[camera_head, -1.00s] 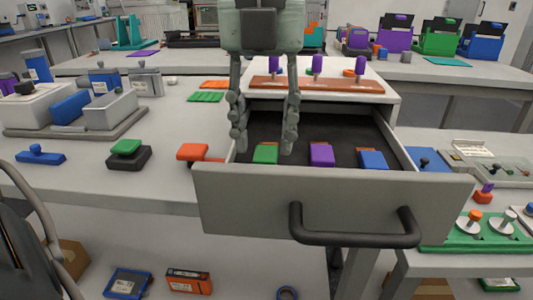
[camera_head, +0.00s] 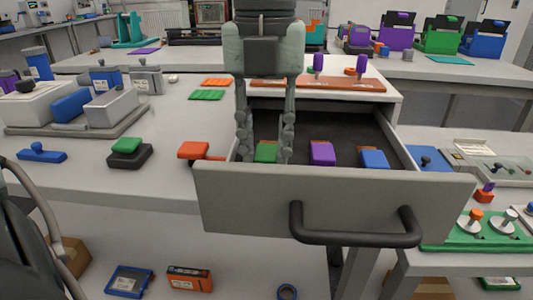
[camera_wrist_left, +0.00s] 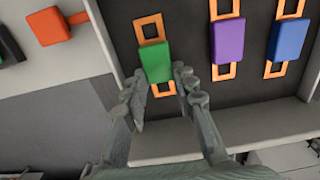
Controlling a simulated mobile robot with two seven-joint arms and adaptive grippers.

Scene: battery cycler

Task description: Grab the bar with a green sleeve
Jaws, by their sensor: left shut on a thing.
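The bar with a green sleeve (camera_head: 265,151) lies in the open drawer (camera_head: 330,205), leftmost of three sleeved bars. In the left wrist view it shows as an orange bar with open ends and a green sleeve (camera_wrist_left: 156,61). My left gripper (camera_head: 264,156) points down into the drawer, with one finger on each side of the green sleeve, shut on it. In the left wrist view the fingertips (camera_wrist_left: 159,76) are at the sleeve's near end. My right gripper is not in view.
A purple-sleeved bar (camera_head: 322,153) and a blue-sleeved bar (camera_head: 372,159) lie to the right in the drawer. The drawer walls stand close around, with a dark handle (camera_head: 355,238) in front. An orange block (camera_head: 193,150) sits on the table just left.

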